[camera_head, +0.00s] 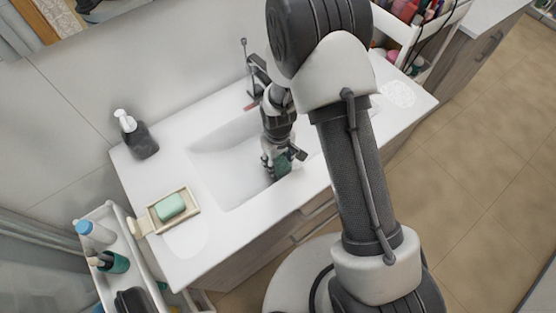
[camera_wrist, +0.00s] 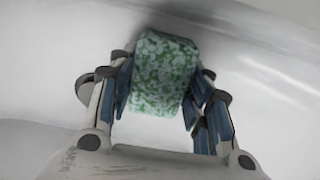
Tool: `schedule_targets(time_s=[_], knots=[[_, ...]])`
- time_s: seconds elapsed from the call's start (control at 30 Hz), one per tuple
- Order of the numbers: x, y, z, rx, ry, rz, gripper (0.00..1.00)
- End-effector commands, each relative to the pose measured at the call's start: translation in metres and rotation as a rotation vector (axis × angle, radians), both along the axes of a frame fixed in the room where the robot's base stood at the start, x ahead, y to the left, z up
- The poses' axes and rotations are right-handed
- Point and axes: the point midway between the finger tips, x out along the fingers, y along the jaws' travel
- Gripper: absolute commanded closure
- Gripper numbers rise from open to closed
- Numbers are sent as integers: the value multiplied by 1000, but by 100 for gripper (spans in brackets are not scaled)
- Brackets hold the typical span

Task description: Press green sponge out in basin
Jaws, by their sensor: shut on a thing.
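My gripper (camera_head: 276,163) reaches down into the white basin (camera_head: 218,172) in the head view. The wrist view shows my gripper (camera_wrist: 160,100) shut on the green speckled sponge (camera_wrist: 163,72), with a finger on each side of it. The sponge (camera_head: 283,166) also shows in the head view, partly hidden by the fingers. In the wrist view it is close to the pale basin surface; I cannot tell whether it touches. Part of the basin is hidden behind my arm in the head view.
A soap dish (camera_head: 186,220) with a green soap bar (camera_head: 169,206) sits left on the counter. A dark pump bottle (camera_head: 138,138) stands at the back left. A cart (camera_head: 117,219) with bottles is at lower left. A faucet (camera_head: 255,78) is behind the basin, close to my gripper.

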Motion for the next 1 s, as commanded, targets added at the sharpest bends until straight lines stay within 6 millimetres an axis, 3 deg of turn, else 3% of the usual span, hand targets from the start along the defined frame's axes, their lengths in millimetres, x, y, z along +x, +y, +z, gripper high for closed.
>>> schedule_targets(time_s=[1.0], knots=[[0, 0, -13, 0, 0, 0, 74]])
